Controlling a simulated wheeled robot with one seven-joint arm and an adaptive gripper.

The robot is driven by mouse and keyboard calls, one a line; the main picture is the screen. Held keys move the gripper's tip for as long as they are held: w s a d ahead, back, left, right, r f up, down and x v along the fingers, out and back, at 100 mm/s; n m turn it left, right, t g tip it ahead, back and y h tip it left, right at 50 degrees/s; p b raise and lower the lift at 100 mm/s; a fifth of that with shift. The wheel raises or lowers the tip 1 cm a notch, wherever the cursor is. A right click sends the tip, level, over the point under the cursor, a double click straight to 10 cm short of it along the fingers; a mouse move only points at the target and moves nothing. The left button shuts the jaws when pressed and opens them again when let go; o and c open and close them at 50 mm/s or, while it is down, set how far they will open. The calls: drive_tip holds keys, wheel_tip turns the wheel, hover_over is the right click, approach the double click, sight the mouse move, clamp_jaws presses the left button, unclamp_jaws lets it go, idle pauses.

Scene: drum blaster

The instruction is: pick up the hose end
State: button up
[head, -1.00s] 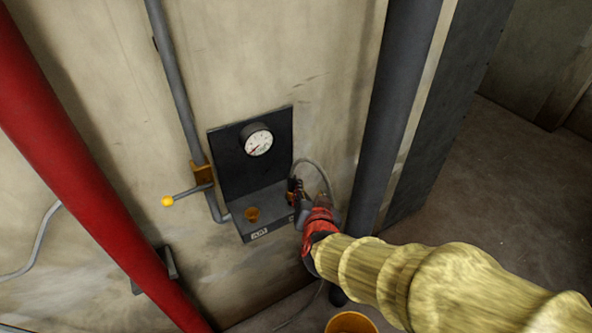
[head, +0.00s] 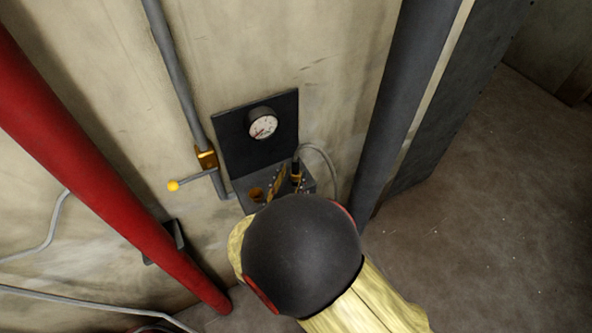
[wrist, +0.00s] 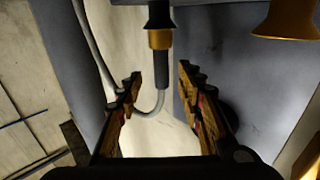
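The hose end is a black fitting with a gold collar. In the wrist view the hose end (wrist: 160,40) is in the upper middle, and its grey hose curves down and away to the left. In the head view the hose end (head: 296,170) is upright at the shelf's right side, with the hose looping right. My gripper (wrist: 160,74) is open, one finger on each side of the hose end's dark stem, with gaps showing. I cannot tell how deep the stem sits between them. In the head view my dark wrist hides most of the gripper.
A dark panel (head: 232,140) with a round gauge (head: 263,124) is on the wall. Open floor lies right.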

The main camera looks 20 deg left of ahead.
sight(294, 168)
drive_tip(key=w, duration=0.5)
drive_tip(key=shift+a+f, duration=0.1)
drive_tip(key=shift+a, duration=0.3)
drive_tip(key=shift+s, duration=0.1)
clamp_jaws()
